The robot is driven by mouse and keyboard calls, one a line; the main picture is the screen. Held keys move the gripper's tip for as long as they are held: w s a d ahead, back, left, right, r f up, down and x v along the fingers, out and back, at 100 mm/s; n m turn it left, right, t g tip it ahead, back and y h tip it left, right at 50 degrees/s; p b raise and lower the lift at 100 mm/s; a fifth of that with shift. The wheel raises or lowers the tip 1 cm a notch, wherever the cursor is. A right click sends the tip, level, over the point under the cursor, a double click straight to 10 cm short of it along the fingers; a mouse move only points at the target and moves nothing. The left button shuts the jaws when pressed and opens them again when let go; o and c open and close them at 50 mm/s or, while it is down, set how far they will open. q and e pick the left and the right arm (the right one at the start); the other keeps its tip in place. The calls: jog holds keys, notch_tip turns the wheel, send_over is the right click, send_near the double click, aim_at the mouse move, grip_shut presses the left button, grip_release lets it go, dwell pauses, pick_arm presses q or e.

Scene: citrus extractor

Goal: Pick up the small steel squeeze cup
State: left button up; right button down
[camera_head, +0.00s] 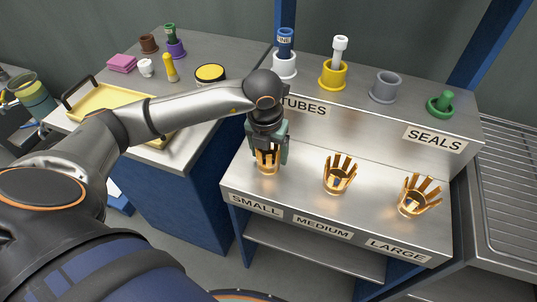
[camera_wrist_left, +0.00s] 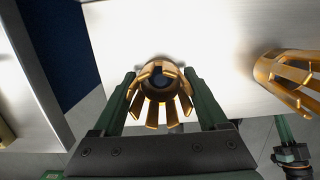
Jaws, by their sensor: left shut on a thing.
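The small squeeze cup (camera_head: 268,161) is copper-gold in colour, with upright prongs. It stands upright above the SMALL label at the left of the steel stand. My left gripper (camera_head: 268,153) comes down over it from above and is shut on it. In the left wrist view the cup (camera_wrist_left: 160,72) sits between the two green fingers, its prongs toward the palm. I cannot tell whether its base touches the stand. A dark part with a green strip at the lower right of the wrist view (camera_wrist_left: 291,155) looks like my right gripper; its jaws are unclear.
A medium cup (camera_head: 340,175) and a large cup (camera_head: 415,197) stand to the right on the same shelf. The raised back ledge holds a blue tube in a white holder (camera_head: 285,62), a yellow holder (camera_head: 332,77), a grey one (camera_head: 386,87) and a green one (camera_head: 441,104).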

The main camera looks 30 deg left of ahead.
pick_arm(q)
grip_shut()
jog(key=shift+r, duration=0.1)
jog(key=shift+r, duration=0.1)
dwell(0.3)
